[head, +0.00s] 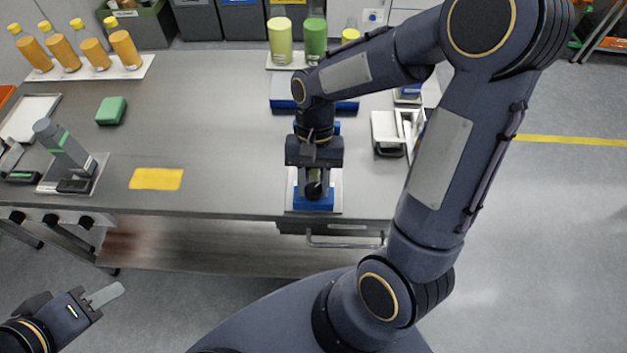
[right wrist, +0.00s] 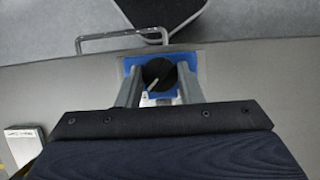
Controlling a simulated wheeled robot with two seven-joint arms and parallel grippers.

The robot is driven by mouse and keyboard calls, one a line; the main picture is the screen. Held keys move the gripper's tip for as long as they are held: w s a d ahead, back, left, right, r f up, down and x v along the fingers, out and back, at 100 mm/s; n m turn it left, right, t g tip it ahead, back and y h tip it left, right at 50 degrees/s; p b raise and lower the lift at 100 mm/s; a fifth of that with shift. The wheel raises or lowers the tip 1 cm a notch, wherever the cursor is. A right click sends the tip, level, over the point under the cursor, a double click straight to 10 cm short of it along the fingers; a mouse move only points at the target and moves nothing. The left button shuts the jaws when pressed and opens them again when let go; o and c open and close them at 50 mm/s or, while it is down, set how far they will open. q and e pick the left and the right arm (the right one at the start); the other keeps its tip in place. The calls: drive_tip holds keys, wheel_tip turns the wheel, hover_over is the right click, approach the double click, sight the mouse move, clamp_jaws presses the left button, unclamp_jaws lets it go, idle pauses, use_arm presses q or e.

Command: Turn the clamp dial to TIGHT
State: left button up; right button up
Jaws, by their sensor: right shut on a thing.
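The clamp dial (right wrist: 158,74) is a round black knob with a pale pointer line, on a blue base (right wrist: 187,62) in the right wrist view. The line slants toward the lower left of that view. No TIGHT marking is readable. My right gripper (right wrist: 160,82) is shut on the dial, one finger on each side. In the head view the right gripper (head: 314,178) reaches down over the blue base at the front table edge and hides most of the dial. My left gripper (head: 105,295) is off the table at lower left, away from everything; its finger gap is not clear.
The grey table (head: 235,130) has a green block (head: 111,110), a yellow mat (head: 156,179) and a grey device (head: 62,145) on the left. Filled bottles (head: 90,48) stand at the back. A white box (head: 388,132) is right of my gripper. A drawer handle (head: 345,243) sticks out in front.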

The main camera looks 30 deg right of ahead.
idle(0.3)
drive_tip(key=o, duration=1)
drive_tip(key=shift+c, duration=0.2)
drive_tip(key=v, duration=0.8)
drive_tip(key=s+r+n+t+y, duration=0.1)
drive_tip(key=s+r+n+t, duration=0.3)
drive_tip(key=s+t, duration=0.5)
drive_tip(key=shift+s+a+n+t, duration=0.2)
drive_tip(key=shift+s+n+t, duration=0.15)
drive_tip(key=shift+s, duration=0.6)
